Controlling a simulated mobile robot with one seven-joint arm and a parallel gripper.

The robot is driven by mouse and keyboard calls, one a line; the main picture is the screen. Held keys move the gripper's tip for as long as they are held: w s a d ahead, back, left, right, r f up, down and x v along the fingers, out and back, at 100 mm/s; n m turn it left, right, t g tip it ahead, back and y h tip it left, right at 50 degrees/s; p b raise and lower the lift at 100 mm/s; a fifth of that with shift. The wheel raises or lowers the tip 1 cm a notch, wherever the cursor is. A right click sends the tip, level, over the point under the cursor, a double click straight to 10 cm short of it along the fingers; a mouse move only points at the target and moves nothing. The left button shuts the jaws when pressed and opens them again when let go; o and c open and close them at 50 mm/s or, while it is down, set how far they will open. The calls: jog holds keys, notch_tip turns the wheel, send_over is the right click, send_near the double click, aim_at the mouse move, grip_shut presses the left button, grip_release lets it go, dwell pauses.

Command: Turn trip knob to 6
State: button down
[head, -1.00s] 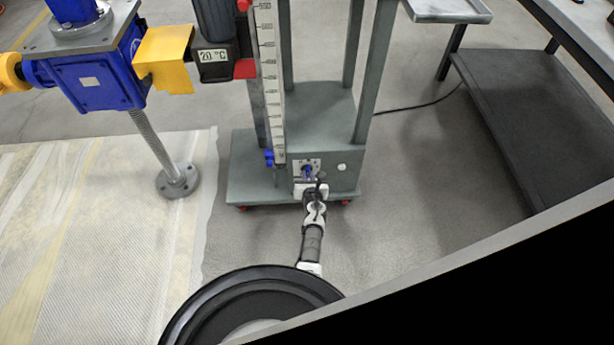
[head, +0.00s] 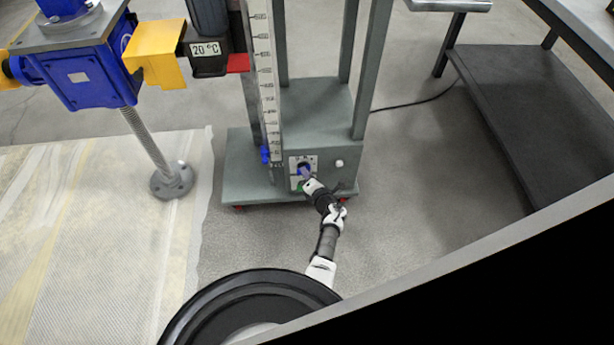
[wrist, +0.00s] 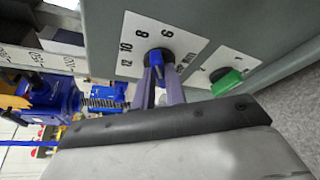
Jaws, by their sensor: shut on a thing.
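The trip knob is a black round dial with a blue grip on a white plate, low on the grey-green stand's front box; it shows in the head view (head: 304,168) and the wrist view (wrist: 156,58). The plate carries the numbers 12, 10, 8 and 6 around the dial. My gripper (wrist: 162,78) is shut on the knob's blue grip, its two grey-purple fingers either side. In the head view my gripper (head: 307,177) reaches the knob from the lower right. The fingers hide part of the dial, and I cannot tell which number it points at.
A blue screw jack (head: 90,75) stands left. A dark low shelf (head: 530,120) is right, with open floor between.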

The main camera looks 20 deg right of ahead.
jog(key=shift+m, duration=0.4)
dwell(0.3)
jog(key=c, duration=1.4)
grip_release()
jog(key=shift+c, duration=0.2)
